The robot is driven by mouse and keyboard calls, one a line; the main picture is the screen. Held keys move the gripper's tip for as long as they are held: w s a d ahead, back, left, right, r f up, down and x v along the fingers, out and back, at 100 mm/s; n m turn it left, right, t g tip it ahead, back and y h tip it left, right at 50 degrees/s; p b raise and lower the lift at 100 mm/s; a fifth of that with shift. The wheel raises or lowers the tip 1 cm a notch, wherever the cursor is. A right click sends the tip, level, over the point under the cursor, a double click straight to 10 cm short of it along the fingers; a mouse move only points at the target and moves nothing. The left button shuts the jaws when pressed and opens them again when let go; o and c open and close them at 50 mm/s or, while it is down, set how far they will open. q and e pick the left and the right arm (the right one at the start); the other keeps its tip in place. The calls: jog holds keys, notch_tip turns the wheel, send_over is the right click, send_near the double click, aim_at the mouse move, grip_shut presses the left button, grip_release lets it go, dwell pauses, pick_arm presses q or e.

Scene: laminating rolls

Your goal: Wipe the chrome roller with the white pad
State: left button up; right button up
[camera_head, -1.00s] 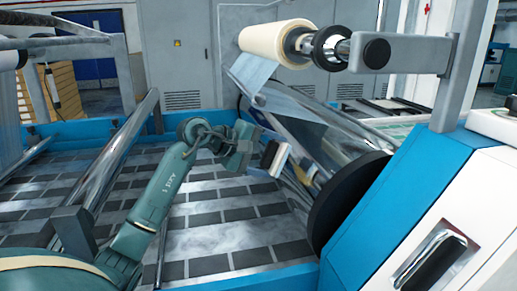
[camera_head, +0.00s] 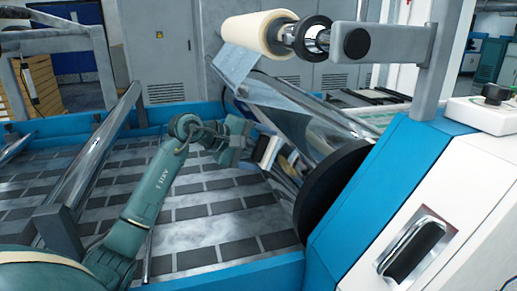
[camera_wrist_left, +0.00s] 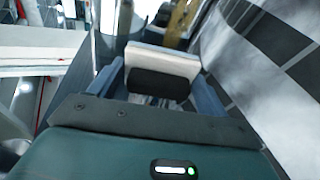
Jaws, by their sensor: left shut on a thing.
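The chrome roller (camera_head: 305,126) is the large shiny cylinder right of centre, slanting down to a black end disc. My left gripper (camera_head: 245,147) is beside its left side, shut on the white pad (camera_head: 269,153), which has a dark backing block. In the left wrist view the pad (camera_wrist_left: 162,61) sits between the fingers, its black block (camera_wrist_left: 158,83) facing the camera. The pad is at or very close to the roller; I cannot tell whether they touch. My right gripper is not in view.
A cream film roll (camera_head: 258,34) is above the roller, with clear film hanging from it. A thin chrome bar (camera_head: 97,148) slants at the left. The blue and white machine housing (camera_head: 385,190) fills the right. The slatted bed (camera_head: 205,215) is clear below my arm.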

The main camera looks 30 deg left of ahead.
pick_arm(q)
jog(key=shift+x, duration=0.85)
jog(key=shift+d, duration=0.15)
